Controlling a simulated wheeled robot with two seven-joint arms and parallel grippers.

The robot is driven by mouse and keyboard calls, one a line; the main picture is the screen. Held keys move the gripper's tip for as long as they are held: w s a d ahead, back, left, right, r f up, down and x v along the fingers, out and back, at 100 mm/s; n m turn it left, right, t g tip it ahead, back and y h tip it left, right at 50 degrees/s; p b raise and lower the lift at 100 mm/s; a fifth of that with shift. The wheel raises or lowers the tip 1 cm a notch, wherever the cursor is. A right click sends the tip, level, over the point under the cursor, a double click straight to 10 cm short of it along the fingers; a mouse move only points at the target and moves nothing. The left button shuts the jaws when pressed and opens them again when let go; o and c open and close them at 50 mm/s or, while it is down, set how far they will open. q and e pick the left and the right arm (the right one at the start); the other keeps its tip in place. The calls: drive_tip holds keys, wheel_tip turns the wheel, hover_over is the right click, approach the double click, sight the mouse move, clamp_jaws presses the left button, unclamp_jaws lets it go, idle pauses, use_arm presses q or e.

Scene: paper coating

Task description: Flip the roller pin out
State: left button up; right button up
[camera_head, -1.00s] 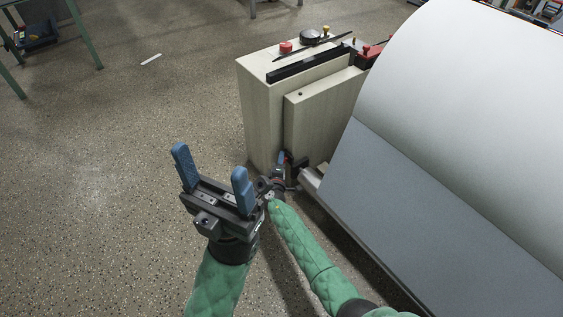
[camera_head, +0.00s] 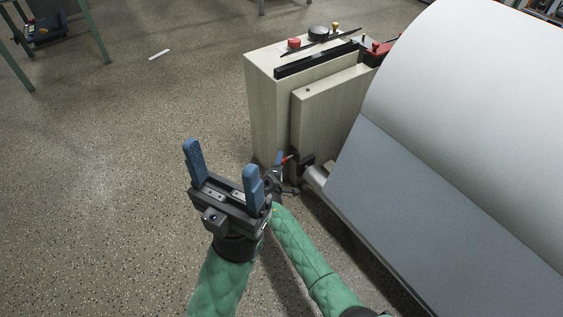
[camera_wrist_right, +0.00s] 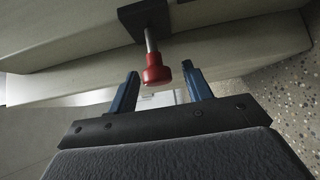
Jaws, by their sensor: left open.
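The roller pin shows in the right wrist view as a red knob (camera_wrist_right: 156,72) on a thin metal rod that comes out of a black block (camera_wrist_right: 144,18). In the head view the red pin (camera_head: 287,159) is small, low beside the machine's side box. My right gripper (camera_wrist_right: 160,71) is open, with a blue finger on each side of the knob and gaps visible. In the head view my right gripper (camera_head: 279,168) is partly hidden behind my left gripper. My left gripper (camera_head: 221,158) is open and empty, pointing up in front of the machine.
The beige machine box (camera_head: 270,110) carries a red button (camera_head: 294,43) and a black knob on top. A large white paper roll (camera_head: 460,80) and grey sheet (camera_head: 430,205) fill the right side. A metal roller end (camera_head: 317,176) sits near my right gripper.

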drive_tip(key=s+a+p, duration=0.1)
drive_tip(key=s, duration=0.6)
drive_tip(key=shift+s, duration=0.3)
idle(0.5)
